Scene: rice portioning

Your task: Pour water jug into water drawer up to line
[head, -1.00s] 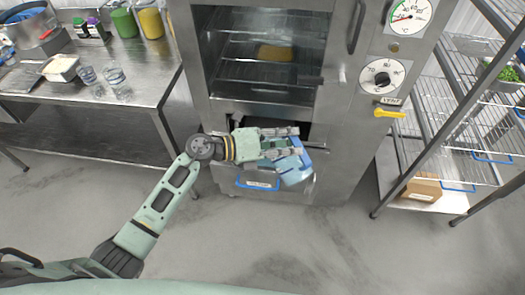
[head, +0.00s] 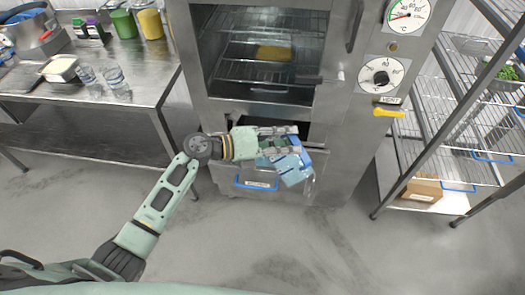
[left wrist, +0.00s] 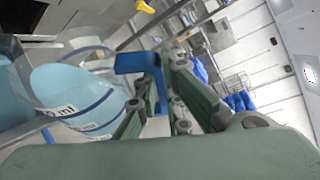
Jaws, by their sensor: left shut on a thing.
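My left gripper (head: 290,142) is shut on the blue handle (left wrist: 140,64) of the water jug (head: 293,168). The jug is clear with light-blue water inside and is tilted over the drawer in the head view. In the left wrist view the jug (left wrist: 85,98) lies to the left of the fingers, with a label band around it. The water drawer (head: 225,180) is pulled out below the oven and has a blue, labelled front handle. The gripper and jug hide part of its opening. I cannot make out the fill line or the water level in the drawer.
The steel oven (head: 330,150) stands behind the drawer, with a yellow block (head: 275,53) on a rack inside. A steel table (head: 150,75) with glasses and containers is at left. A wire shelf (head: 440,130) is at right. The floor in front is clear.

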